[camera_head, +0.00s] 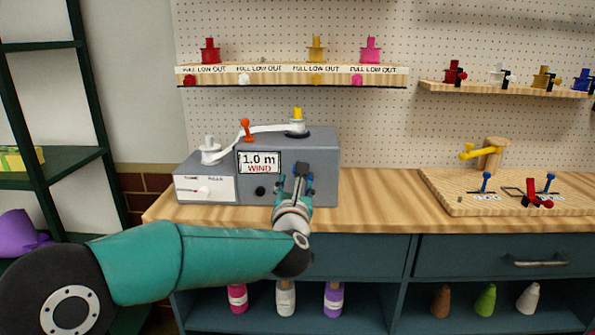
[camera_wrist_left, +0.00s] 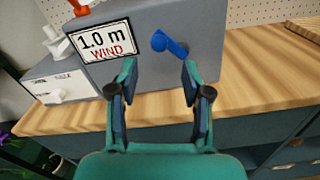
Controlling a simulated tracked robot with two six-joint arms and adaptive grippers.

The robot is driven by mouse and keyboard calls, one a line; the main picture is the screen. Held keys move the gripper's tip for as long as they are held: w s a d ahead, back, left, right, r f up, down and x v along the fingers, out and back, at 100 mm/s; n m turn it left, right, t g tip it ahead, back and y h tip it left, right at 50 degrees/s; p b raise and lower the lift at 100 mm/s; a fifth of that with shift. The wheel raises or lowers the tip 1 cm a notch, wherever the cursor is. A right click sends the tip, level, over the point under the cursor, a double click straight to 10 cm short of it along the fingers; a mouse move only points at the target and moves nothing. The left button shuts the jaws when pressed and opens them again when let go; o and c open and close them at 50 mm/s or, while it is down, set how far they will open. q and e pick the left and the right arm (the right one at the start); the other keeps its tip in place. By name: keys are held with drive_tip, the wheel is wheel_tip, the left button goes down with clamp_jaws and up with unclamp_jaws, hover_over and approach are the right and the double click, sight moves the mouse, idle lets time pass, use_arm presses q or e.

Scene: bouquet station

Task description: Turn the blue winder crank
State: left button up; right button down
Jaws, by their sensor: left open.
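The blue winder crank (camera_wrist_left: 170,43) is on the front of the grey winder box (camera_wrist_left: 205,40), right of the "1.0 m WIND" sign, in the left wrist view. Its rounded knob faces me. In the head view the box (camera_head: 325,160) stands on the wooden counter, and my gripper largely covers the crank. My left gripper (camera_head: 295,186) is in front of the box's right part. In the left wrist view my left gripper (camera_wrist_left: 159,72) is open and empty. Its fingertips are spread below the crank and appear apart from it. My right gripper is not in view.
An orange lever (camera_head: 245,128) and a yellow-topped spool (camera_head: 297,120) stand on top. A wooden board (camera_head: 450,190) with small tools lies at right. The counter (camera_head: 380,210) between is clear.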

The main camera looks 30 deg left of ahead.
use_arm(q)
drive_tip(key=p+x, duration=0.1)
drive_tip(key=x, duration=0.6)
drive_tip(key=shift+w+a, duration=0.1)
drive_tip(key=shift+w, duration=0.1)
drive_tip(key=shift+c, duration=0.4)
drive_tip(key=c, duration=0.8)
clamp_jaws()
